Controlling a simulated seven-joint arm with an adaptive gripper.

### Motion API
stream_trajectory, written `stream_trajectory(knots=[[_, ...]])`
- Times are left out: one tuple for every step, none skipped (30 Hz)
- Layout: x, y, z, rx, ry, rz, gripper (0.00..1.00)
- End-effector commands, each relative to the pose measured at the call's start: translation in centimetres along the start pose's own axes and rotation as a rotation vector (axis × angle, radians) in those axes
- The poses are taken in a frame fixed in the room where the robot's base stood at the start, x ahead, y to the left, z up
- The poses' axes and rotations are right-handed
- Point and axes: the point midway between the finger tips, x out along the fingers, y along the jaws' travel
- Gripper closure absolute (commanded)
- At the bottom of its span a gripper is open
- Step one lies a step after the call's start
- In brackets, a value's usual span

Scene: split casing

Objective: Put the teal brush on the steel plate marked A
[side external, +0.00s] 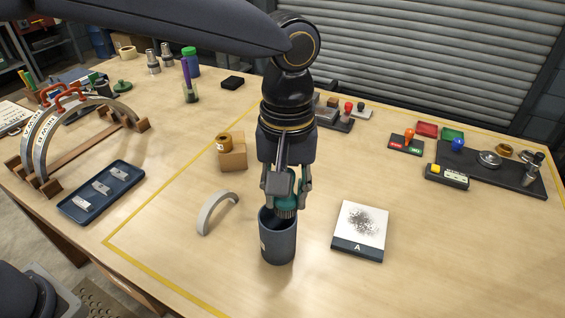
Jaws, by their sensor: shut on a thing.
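My gripper (287,188) points down over a dark grey cup (277,244) near the front middle of the table. It is shut on the teal brush (287,204), whose lower end is at the cup's mouth. The fingers hide much of the brush, and I cannot tell how far it reaches into the cup. The steel plate marked A (361,225) lies flat to the right of the cup. It has a patch of dark specks on its pale top and a dark front strip with the letter A.
A grey curved piece (216,212) stands left of the cup. A cardboard box with a tape roll (232,153) is behind it. A blue tray (101,191) and arched rack (77,135) are at left. Stamps and a dark tool tray (491,168) are at right. The table between cup and plate is clear.

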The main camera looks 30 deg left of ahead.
Motion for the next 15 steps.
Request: stream_trajectory(knots=[[0.9,0.1,0.2,0.006,-0.001,-0.003,1.0],[1.2,0.2,0.3,0.008,-0.001,-0.003,1.0],[1.6,0.5,0.2,0.01,-0.001,-0.001,1.0],[1.9,0.8,0.1,0.011,0.0,0.0,1.0],[2.2,1.2,-0.1,0.013,0.0,0.0,1.0],[2.6,1.8,-0.4,0.014,0.0,0.0,1.0],[2.9,2.4,-0.8,0.014,0.0,0.0,1.0],[3.2,3.1,-1.2,0.014,0.0,-0.001,1.0],[3.7,4.0,-1.8,0.013,0.0,0.0,1.0],[4.1,4.7,-2.2,0.013,0.0,0.0,1.0],[4.5,5.4,-2.6,0.013,0.0,0.0,1.0],[5.0,6.3,-3.2,0.014,0.0,0.0,1.0],[5.3,7.0,-3.6,0.014,0.0,0.001,1.0],[5.6,7.6,-3.9,0.014,0.0,0.0,1.0],[6.2,8.3,-4.4,0.014,0.0,0.0,1.0]])
